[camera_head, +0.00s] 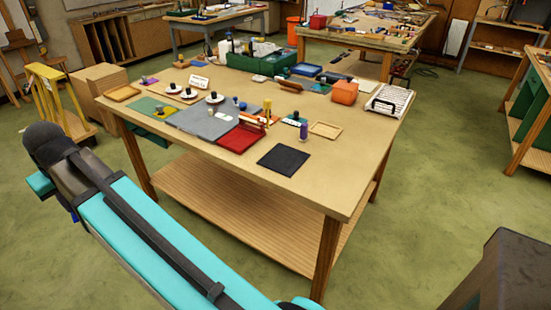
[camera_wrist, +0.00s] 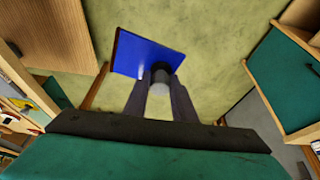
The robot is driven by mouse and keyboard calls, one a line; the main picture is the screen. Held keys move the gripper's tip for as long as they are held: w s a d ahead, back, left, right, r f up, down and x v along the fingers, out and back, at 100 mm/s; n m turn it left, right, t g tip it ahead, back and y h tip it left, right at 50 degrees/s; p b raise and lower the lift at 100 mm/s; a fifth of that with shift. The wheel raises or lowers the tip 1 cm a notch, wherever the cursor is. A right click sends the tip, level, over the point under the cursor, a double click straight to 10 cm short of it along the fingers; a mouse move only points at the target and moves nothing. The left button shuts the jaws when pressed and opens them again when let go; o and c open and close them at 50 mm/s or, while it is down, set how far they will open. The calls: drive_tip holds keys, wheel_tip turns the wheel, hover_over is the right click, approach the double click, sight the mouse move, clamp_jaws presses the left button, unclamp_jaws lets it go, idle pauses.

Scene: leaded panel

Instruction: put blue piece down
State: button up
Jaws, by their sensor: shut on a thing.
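The blue piece (camera_wrist: 138,54) is a flat, four-sided blue plate, seen in the wrist view beyond my fingertips. My gripper (camera_wrist: 160,82) is shut on it, seemingly by a dark round knob (camera_wrist: 162,74) on the plate. The plate is tilted in the picture, with green floor behind it and no surface seen touching it. The worktable there holds a grey mat (camera_head: 200,121), a red tray (camera_head: 240,139), a dark square mat (camera_head: 283,160) and a green mat (camera_head: 147,109).
Wooden trays (camera_head: 122,93), an orange box (camera_head: 345,92), a white rack (camera_head: 388,101) and a green crate (camera_head: 272,64) stand on the worktable (camera_head: 330,165). Its front right corner is clear. In the wrist view, a green-panelled cabinet (camera_wrist: 285,80) is at right.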

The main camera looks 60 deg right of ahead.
drive_tip(key=shift+d, duration=0.1)
drive_tip(key=s+d+f+b, duration=0.1)
drive_tip(key=s+d, duration=0.3)
drive_tip(key=d, duration=0.6)
drive_tip(key=s+d+f+n, duration=0.1)
drive_tip(key=s+d, duration=0.3)
drive_tip(key=d, duration=0.6)
drive_tip(key=s+d+f+b, duration=0.1)
drive_tip(key=s+d, duration=0.4)
drive_tip(key=d, duration=0.5)
drive_tip(key=s+d+n+b, duration=0.1)
drive_tip(key=s+d, duration=0.8)
drive_tip(key=s, duration=0.4)
drive_tip(key=s+d+f+n+y, duration=0.1)
drive_tip(key=s+d, duration=0.9)
drive_tip(key=s, duration=0.3)
drive_tip(key=shift+f+b, duration=0.15)
drive_tip(key=shift+b, duration=0.25)
drive_tip(key=shift+d, duration=0.15)
